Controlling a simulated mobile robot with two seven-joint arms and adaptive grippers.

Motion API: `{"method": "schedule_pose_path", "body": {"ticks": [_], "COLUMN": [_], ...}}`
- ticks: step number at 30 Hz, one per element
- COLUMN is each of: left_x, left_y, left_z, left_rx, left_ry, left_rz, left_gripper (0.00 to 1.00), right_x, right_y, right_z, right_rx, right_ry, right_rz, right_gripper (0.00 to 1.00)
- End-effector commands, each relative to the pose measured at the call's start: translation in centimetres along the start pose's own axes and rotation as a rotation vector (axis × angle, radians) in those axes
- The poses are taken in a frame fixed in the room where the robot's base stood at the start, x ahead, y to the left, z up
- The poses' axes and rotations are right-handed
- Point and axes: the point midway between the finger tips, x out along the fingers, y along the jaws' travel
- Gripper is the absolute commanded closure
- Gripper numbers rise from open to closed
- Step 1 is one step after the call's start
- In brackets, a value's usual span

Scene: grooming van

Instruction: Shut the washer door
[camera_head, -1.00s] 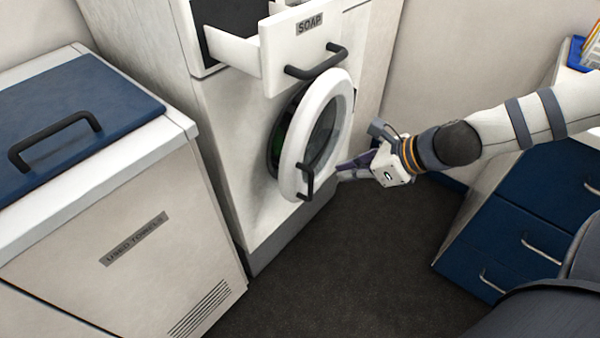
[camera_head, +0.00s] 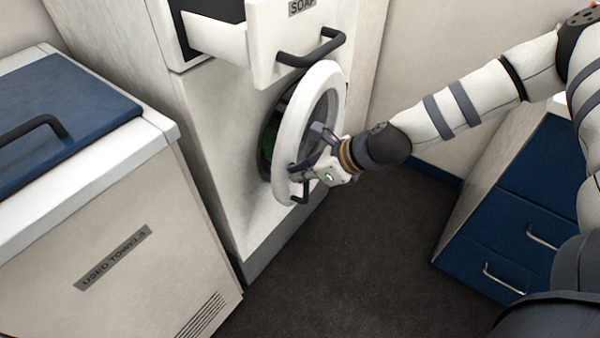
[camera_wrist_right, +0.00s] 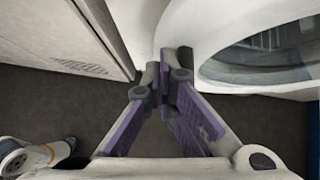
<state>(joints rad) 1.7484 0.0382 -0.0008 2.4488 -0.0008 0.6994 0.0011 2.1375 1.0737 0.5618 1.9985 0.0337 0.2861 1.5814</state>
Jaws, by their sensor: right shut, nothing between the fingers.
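The washer door (camera_head: 289,130) is a round white ring with a glass window and a black handle (camera_head: 304,190) low on it. It stands ajar from the washer (camera_head: 225,165), with a dark gap and some green showing behind its left side. My right gripper (camera_head: 297,170) is shut and empty at the door's lower front, its fingers overlapping the ring. In the right wrist view the closed fingertips (camera_wrist_right: 165,62) are beside the white door ring (camera_wrist_right: 198,30); whether they touch it I cannot tell.
An open soap drawer (camera_head: 290,45) with a black handle juts out above the door. A used towels bin (camera_head: 110,240) with a blue lid stands left. Blue drawers (camera_head: 510,225) stand right. The dark floor (camera_head: 370,250) between is clear.

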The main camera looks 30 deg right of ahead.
Motion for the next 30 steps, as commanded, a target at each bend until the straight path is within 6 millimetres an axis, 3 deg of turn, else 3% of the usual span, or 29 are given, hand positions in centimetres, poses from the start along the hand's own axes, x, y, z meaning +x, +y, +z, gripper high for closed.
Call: {"method": "schedule_pose_path", "body": {"ticks": [7,18,30], "left_x": [0.2,2.8,2.8], "left_y": [0.0,-0.1,-0.1], "left_z": [0.1,1.4,1.4], "left_rx": [0.000,0.002,0.002], "left_ry": [-0.005,-0.070,-0.070], "left_rz": [0.000,-0.004,-0.004], "left_gripper": [0.22,0.22,0.22], "right_x": [0.3,5.5,5.7], "right_y": [0.0,0.4,0.4], "right_z": [0.2,4.8,6.1], "right_rx": [0.005,0.120,0.130], "right_ry": [0.001,0.004,-0.008], "right_rz": [-0.005,-0.121,-0.134], "right_gripper": [1.00,1.00,1.00]}}
